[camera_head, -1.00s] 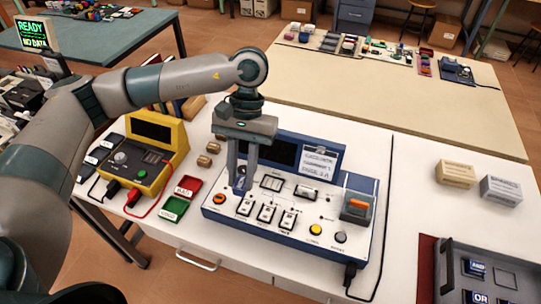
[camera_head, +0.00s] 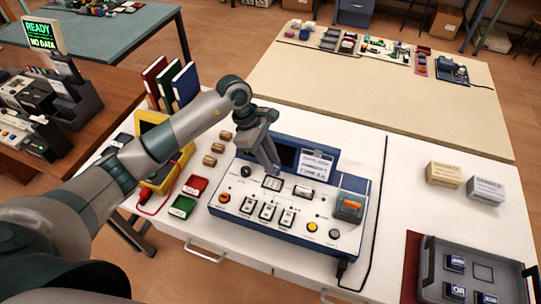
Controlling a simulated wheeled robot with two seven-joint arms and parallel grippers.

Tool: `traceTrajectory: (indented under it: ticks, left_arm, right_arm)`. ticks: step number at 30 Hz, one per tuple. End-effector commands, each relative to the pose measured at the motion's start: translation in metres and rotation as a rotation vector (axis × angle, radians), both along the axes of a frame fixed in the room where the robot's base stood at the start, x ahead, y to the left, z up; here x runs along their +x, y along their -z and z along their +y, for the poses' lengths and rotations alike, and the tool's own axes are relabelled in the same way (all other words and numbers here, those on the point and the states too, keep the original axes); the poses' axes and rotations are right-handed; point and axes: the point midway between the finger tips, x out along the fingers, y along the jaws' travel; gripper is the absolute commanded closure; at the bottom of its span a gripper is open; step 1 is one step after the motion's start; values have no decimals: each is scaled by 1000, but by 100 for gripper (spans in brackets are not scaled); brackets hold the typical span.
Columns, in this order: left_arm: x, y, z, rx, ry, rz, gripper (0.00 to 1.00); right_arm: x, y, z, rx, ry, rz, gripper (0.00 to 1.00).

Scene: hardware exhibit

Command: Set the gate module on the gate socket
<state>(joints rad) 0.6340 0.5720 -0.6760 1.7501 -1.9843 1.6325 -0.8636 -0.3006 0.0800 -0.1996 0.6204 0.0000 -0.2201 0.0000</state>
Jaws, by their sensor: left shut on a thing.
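My left gripper (camera_head: 271,165) is over the rear middle of the white and blue exhibit console, its fingers pointing down. It is shut on the gate module, which is small and mostly hidden by the fingers. A square black-framed recess (camera_head: 272,184), which looks like the gate socket, lies on the console top just in front of the fingertips. I cannot tell whether the module touches the console. My right gripper is not in view.
The console (camera_head: 262,226) has a black knob (camera_head: 246,172), switches, buttons and a raised rear display. A grey tray (camera_head: 428,272) with dark modules is at the lower right.

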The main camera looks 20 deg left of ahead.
Motion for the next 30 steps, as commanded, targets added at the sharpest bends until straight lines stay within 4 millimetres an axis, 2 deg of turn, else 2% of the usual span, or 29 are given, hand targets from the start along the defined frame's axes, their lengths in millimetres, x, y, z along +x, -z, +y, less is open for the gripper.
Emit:
traceTrajectory:
  ticks: [17,30]
  left_arm:
    - [1,5,1,0,-21,0,99]
    - [0,38,0,-1,-19,1,99]
  right_arm:
    - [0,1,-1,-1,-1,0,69]
    - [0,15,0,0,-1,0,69]
